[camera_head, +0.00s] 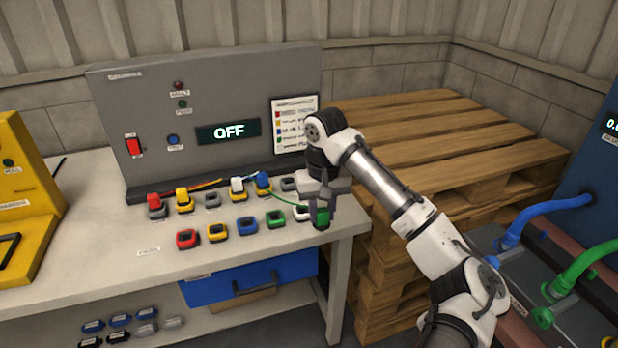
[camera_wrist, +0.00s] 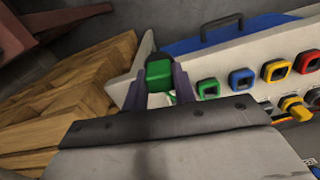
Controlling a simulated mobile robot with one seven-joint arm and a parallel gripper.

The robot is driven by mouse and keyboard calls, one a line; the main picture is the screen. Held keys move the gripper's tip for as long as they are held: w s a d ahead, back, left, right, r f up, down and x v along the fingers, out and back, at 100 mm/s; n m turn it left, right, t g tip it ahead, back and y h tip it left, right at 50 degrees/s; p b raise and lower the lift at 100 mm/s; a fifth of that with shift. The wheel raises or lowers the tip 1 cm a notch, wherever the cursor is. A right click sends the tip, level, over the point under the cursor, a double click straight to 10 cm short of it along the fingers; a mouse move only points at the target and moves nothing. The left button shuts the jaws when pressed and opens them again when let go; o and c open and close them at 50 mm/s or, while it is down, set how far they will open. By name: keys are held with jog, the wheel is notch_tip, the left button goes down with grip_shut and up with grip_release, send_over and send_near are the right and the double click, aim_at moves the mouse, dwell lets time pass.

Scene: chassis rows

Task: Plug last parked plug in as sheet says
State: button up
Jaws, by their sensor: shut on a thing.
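My gripper (camera_head: 318,200) is shut on a green plug (camera_head: 321,218), held near the table's right front edge; the plug also shows between the fingers in the wrist view (camera_wrist: 158,72). A thin green cable trails left from it. In the back row of grey sockets, a red plug (camera_head: 154,201), a yellow plug (camera_head: 183,195), a white plug (camera_head: 237,185) and a blue plug (camera_head: 263,180) stand upright. A grey socket (camera_head: 212,200) between yellow and white is empty; another (camera_head: 289,184) right of blue looks empty. The sheet (camera_head: 296,124) has coloured marks with unreadable text.
The front row holds empty red (camera_head: 187,239), yellow (camera_head: 218,232), blue (camera_head: 247,225) and green (camera_head: 275,219) framed holders, and a white one (camera_head: 302,213) partly behind my gripper. The panel display (camera_head: 228,131) reads OFF. Wooden pallets (camera_head: 440,150) stand right of the table.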

notch_tip(320, 180, down, 17)
jog(key=s+m, duration=0.1)
jog(key=s+a+f, duration=0.2)
jog(key=s+f, duration=0.1)
jog(key=f, duration=0.3)
jog(key=s+a+f+m, duration=0.1)
jog(key=s+a+f, duration=0.1)
jog(key=f, duration=0.5)
jog(key=shift+s+a, duration=0.4)
jog(key=shift+s, duration=0.05)
